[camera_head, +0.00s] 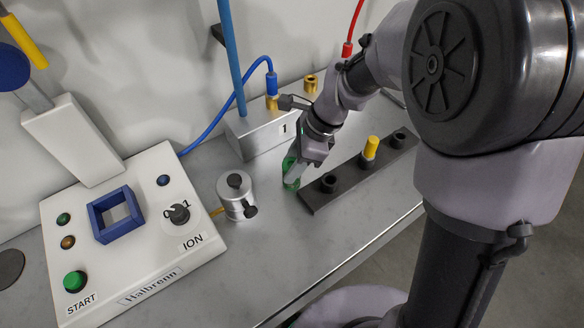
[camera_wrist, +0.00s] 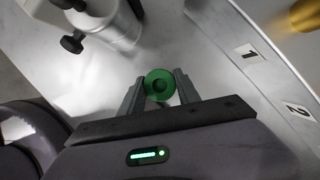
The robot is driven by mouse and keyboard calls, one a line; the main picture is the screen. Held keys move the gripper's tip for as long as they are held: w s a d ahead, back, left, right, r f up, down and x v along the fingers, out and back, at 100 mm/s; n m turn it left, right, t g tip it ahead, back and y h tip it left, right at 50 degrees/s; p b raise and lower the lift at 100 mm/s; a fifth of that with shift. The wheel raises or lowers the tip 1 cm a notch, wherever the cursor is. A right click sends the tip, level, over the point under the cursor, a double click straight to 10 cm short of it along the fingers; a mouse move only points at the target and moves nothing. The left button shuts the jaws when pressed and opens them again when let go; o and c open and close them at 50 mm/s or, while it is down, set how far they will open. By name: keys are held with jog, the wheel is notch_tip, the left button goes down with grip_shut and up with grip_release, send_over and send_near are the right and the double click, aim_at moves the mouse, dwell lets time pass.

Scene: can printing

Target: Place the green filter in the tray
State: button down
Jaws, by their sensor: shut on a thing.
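The green filter (camera_head: 288,166) is a small green cylinder in the head view. My gripper (camera_head: 295,178) is shut on it, just left of the near end of the long dark tray (camera_head: 342,183). In the wrist view the round green end of the filter (camera_wrist: 159,84) sits between the two fingers of my gripper (camera_wrist: 160,90). The tray has round dark sockets along it, and a yellow filter (camera_head: 370,147) stands upright in one. I cannot tell whether the green filter touches the bench.
A silver canister (camera_head: 237,195) with black knobs stands left of my gripper. Behind is a light block (camera_head: 262,137) with brass fittings and a blue hose. A white control panel (camera_head: 120,255) lies at the left. The bench front is clear.

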jog(key=shift+r, duration=0.1)
jog(key=c, duration=0.9)
grip_release()
jog(key=shift+o, duration=0.2)
